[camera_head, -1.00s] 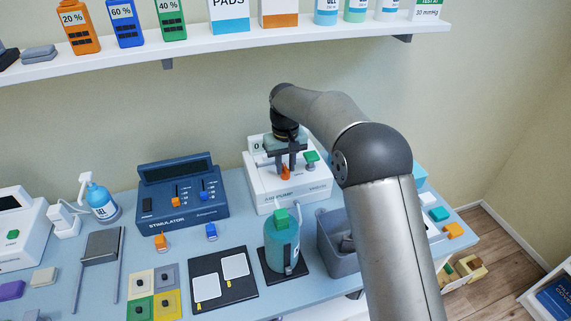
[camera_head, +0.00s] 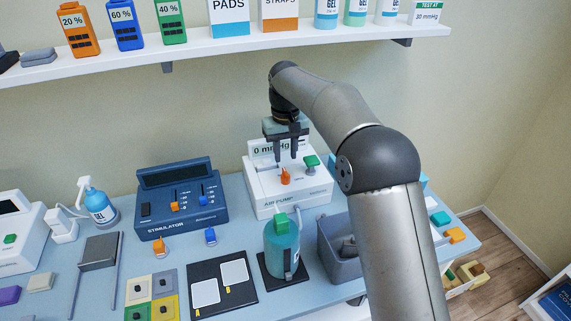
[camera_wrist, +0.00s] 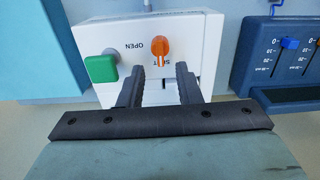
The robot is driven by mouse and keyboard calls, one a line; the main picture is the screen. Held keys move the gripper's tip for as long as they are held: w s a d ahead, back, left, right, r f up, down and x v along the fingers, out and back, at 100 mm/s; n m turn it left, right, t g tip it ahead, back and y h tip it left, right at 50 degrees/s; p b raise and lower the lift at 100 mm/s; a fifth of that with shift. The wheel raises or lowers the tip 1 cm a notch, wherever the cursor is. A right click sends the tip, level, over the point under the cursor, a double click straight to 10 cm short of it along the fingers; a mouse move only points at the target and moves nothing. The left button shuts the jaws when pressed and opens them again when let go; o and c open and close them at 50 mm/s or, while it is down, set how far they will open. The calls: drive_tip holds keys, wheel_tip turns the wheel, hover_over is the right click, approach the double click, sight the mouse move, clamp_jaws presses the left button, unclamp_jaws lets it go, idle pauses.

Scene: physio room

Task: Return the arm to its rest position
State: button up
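My gripper (camera_head: 287,152) hangs above the white air pump (camera_head: 262,196), in front of its display, which reads 0 mmHg. Its two fingers point down, are apart and have nothing between them. The pump's orange knob (camera_head: 285,176) and green knob (camera_head: 311,163) stand below the fingers, clear of them. In the wrist view the fingers (camera_wrist: 161,82) show spread, with the orange knob (camera_wrist: 160,48) beyond them and the green knob (camera_wrist: 101,68) to the left.
A white shelf (camera_head: 220,45) with boxes and bottles runs above the desk. A blue stimulator (camera_head: 180,200) is left of the pump. A teal bottle (camera_head: 281,248) and a grey bin (camera_head: 340,262) stand in front. Open air lies between gripper and shelf.

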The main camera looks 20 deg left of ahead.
drive_tip(key=shift+r, duration=0.7)
drive_tip(key=s+d+r+m, duration=0.2)
drive_tip(key=s+d, duration=0.3)
drive_tip(key=d, duration=0.6)
drive_tip(key=s+d+r+m, duration=0.1)
drive_tip(key=s+d+r, duration=0.3)
drive_tip(key=d, duration=0.7)
drive_tip(key=s+d+f+m, duration=0.1)
drive_tip(key=s+d+f, duration=0.2)
drive_tip(key=s, duration=0.4)
drive_tip(key=s+d+f+m, duration=0.1)
drive_tip(key=s+d+f, duration=0.2)
drive_tip(key=s+d, duration=0.3)
drive_tip(key=s+d+f+m, duration=0.2)
drive_tip(key=s+d+f, duration=0.1)
drive_tip(key=s, duration=0.7)
drive_tip(key=shift+d+t, duration=0.4)
drive_tip(key=shift+d, duration=0.35)
drive_tip(key=shift+s, duration=0.15)
